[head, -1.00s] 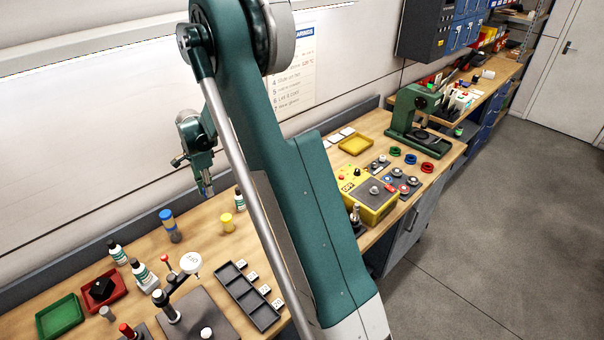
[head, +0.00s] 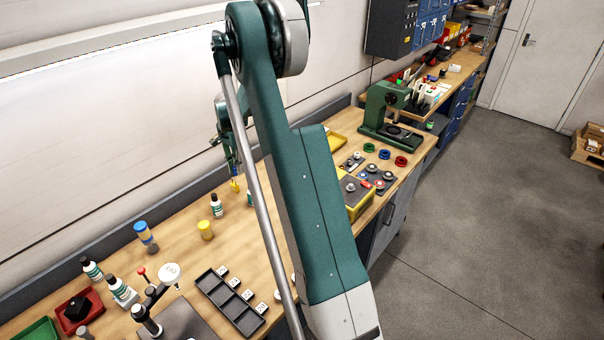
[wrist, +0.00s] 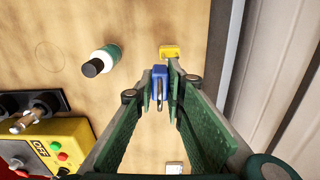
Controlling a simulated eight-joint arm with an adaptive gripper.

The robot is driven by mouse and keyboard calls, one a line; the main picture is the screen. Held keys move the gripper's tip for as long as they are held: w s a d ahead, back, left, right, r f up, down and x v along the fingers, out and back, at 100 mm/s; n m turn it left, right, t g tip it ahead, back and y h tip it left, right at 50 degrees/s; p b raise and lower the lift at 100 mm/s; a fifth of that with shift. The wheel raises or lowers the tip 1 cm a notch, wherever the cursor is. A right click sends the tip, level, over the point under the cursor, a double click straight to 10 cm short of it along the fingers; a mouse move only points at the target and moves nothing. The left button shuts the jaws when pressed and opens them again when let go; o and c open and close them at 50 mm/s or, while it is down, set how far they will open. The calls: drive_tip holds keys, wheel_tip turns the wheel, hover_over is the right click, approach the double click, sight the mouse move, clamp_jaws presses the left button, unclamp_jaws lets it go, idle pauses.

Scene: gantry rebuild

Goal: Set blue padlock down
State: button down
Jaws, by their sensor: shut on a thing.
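The blue padlock (wrist: 159,72) is between the two green fingers of my gripper (wrist: 161,80) in the wrist view, its metal shackle pointing to the bottom of the picture. My gripper is shut on it. A yellow padlock-like piece (wrist: 170,52) shows just beyond the fingertips. In the head view my gripper (head: 231,166) is partly behind my arm, near the back of the bench, with a small yellow piece (head: 234,186) at its tip. The blue padlock is hard to make out there, and its height above the bench is unclear.
A bottle with a black cap (wrist: 105,60) stands left of the fingers. A thin circle (wrist: 50,56) is marked on the bench. The dark back rail (wrist: 222,60) and wall run along the right. Bare wood lies between.

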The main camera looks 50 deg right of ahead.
drive_tip(key=s+d, duration=0.4)
drive_tip(key=d, duration=0.5)
drive_tip(key=s+d, duration=0.4)
drive_tip(key=d, duration=0.5)
drive_tip(key=s+d, duration=0.4)
drive_tip(key=d, duration=0.6)
drive_tip(key=shift+n, duration=0.4)
drive_tip(key=shift+d+r, duration=0.1)
drive_tip(key=shift+f, duration=3.15)
drive_tip(key=shift+f, duration=0.1)
drive_tip(key=shift+f+p, duration=0.4)
drive_tip(key=shift+f, duration=1.35)
drive_tip(key=shift+f, duration=0.25)
drive_tip(key=c, duration=2.4)
unclamp_jaws()
drive_tip(key=shift+r, duration=0.1)
